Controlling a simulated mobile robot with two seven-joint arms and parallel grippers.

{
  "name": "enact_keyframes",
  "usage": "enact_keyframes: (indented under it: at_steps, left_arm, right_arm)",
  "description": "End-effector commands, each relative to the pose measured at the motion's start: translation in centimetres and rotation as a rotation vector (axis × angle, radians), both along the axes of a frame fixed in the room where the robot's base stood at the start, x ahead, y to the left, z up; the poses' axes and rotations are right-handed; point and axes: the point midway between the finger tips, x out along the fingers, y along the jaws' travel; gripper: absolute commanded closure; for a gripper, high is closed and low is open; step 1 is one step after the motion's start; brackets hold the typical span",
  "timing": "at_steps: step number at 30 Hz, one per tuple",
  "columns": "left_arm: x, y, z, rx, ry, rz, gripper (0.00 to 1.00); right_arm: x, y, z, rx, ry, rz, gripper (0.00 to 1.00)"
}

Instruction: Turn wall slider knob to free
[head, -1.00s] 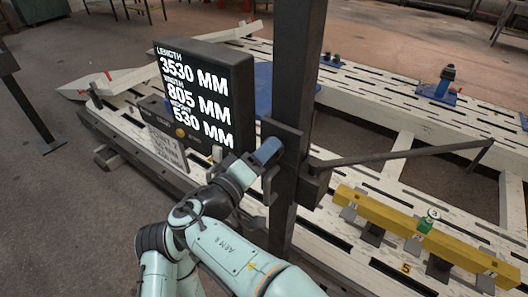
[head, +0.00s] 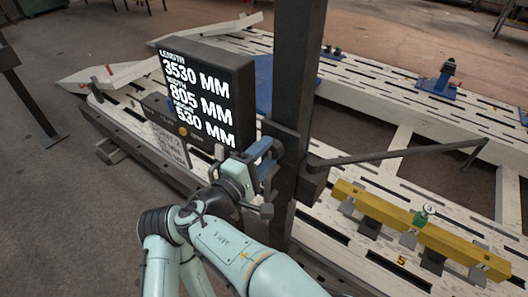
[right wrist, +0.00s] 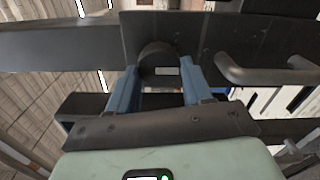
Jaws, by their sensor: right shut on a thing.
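The dark knob (right wrist: 158,62) sits on the dark slider block (right wrist: 190,35), between the two blue fingers of my right gripper in the right wrist view (right wrist: 160,78). The gripper is shut on the knob. In the head view my right gripper (head: 267,159) reaches the slider (head: 288,140) on the black upright post (head: 298,70), and its fingers hide the knob. A dark bar handle (right wrist: 265,77) projects from the slider beside the knob. My left gripper is not in view.
A black display (head: 205,95) with length, width and height readings stands just left of the post. A dark arm (head: 400,153) extends right from the slider over the white slotted bench (head: 345,235). A yellow beam (head: 420,232) lies at the right.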

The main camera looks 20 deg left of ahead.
Motion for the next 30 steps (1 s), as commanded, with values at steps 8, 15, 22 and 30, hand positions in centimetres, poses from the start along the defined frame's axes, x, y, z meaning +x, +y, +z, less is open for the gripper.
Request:
enact_keyframes:
  at_steps: [8,15,22,30]
  left_arm:
    - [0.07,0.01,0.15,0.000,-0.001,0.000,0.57]
    - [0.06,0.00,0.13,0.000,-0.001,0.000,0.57]
    - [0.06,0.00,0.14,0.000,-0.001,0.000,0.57]
    - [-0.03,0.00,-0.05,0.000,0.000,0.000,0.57]
  right_arm:
    - [0.00,0.00,0.03,-0.021,0.006,-0.001,0.80]
    - [0.00,-0.01,0.01,-0.021,0.007,0.000,0.80]
    - [0.00,0.00,0.00,-0.020,0.006,0.000,0.24]
    - [-0.63,0.28,-0.06,-0.018,0.007,0.002,0.24]
